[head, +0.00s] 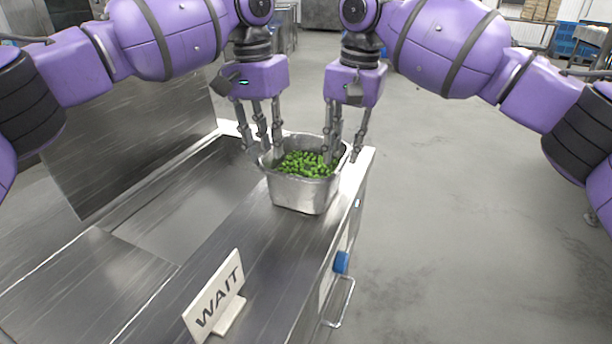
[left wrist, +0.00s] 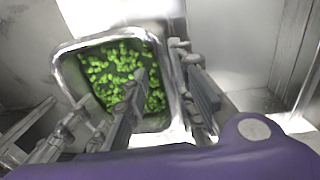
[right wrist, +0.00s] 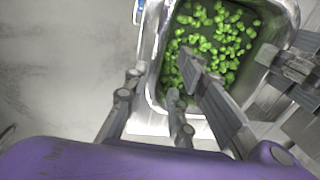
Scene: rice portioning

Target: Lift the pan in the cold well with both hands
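The metal pan (head: 303,195) holds green pieces that look like peas or diced vegetables. It is upright near the far right end of the steel counter; I cannot tell whether its base rests there. My left gripper (head: 263,147) points down at the pan's left side, and my right gripper (head: 341,155) at its right side. Both have spread fingers, some over the green pieces and some outside the rim. The pan also shows in the left wrist view (left wrist: 72,80) and the right wrist view (right wrist: 155,80). Finger contact with the walls is unclear.
A "WAIT" sign (head: 215,298) stands on the counter (head: 262,262) in front of the pan. A raised steel panel (head: 120,130) stands at the left. A blue item (head: 341,262) and a handle are on the counter's right side. The floor at right is clear.

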